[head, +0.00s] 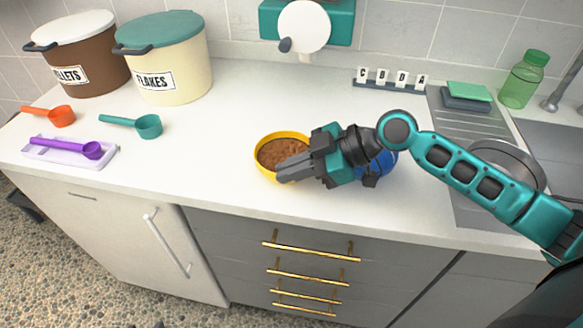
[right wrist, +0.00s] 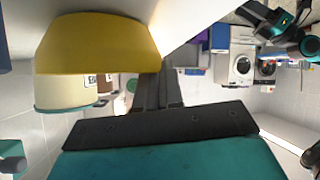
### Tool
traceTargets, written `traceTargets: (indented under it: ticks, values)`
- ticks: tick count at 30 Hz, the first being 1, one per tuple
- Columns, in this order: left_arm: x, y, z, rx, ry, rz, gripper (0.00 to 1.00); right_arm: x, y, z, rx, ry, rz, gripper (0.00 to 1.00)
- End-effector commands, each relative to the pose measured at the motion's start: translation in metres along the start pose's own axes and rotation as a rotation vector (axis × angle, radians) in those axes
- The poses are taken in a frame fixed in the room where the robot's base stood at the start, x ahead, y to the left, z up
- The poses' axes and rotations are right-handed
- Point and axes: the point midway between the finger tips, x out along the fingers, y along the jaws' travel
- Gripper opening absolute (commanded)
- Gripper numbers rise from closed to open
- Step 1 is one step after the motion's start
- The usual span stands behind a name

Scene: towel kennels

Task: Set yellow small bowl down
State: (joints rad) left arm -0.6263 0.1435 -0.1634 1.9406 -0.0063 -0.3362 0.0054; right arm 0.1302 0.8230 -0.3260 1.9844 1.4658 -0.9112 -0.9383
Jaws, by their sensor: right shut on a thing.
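The yellow small bowl (head: 262,170) is full of brown pellets and is upright at the middle of the white counter. My right gripper (head: 284,174) reaches in from the right and is shut on the bowl's near right rim. In the right wrist view, the yellow bowl (right wrist: 95,45) shows beside the dark fingers (right wrist: 158,92). The bowl is at or just above the counter top; I cannot tell if its base touches. My left gripper is not in the head view.
A blue object (head: 386,162) is partly hidden behind my right gripper. A teal scoop (head: 148,126), an orange scoop (head: 62,115) and a purple scoop (head: 93,150) on a tray lie left. A flakes bin (head: 185,88) stands behind. Counter between teal scoop and bowl is clear.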

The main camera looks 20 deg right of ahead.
Motion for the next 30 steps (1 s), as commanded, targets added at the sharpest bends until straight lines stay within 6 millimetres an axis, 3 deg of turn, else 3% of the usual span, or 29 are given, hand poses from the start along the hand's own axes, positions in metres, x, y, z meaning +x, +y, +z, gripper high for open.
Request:
traceTargets:
  ticks: [6,7,15,25,30]
  values:
    - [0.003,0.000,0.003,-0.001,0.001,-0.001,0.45,0.002,-0.001,0.003,-0.001,0.001,0.000,0.00]
    - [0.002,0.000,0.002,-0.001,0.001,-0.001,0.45,0.001,0.000,0.002,-0.001,0.000,0.000,0.07]
    - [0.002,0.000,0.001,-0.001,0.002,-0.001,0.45,0.001,0.000,0.002,0.000,-0.001,-0.001,0.33]
    - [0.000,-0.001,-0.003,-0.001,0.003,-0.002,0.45,-0.002,0.000,-0.002,0.000,-0.001,0.000,0.33]
    - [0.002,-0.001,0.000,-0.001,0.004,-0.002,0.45,-0.028,0.000,0.002,-0.002,-0.006,0.000,0.33]
